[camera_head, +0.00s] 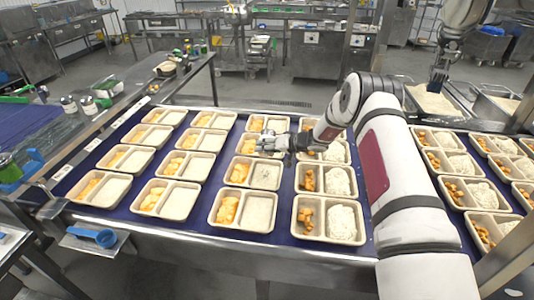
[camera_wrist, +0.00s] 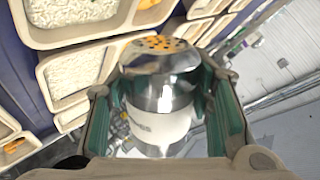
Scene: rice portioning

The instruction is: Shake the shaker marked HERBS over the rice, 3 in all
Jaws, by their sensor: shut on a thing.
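My gripper (camera_head: 272,143) reaches in from the right over the trays on the blue belt. In the wrist view its green-padded fingers are shut around a shaker (camera_wrist: 160,128). The shaker has a steel body, a perforated lid with orange-brown specks, and a white label whose letters are too blurred to read fully. In the head view the shaker is hardly distinguishable at the fingertips. A two-compartment tray (camera_head: 250,186) lies just in front of the gripper, with yellow food at left and rice (camera_head: 265,176) at right. Rice compartments (camera_wrist: 75,72) also show left of the shaker in the wrist view.
Several similar trays stand in rows on the belt (camera_head: 185,228). More trays (camera_head: 483,195) lie to the right beyond my arm. A side table with jars (camera_head: 70,104) is at left. A blue scoop (camera_head: 95,236) lies on a metal shelf at the front left.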

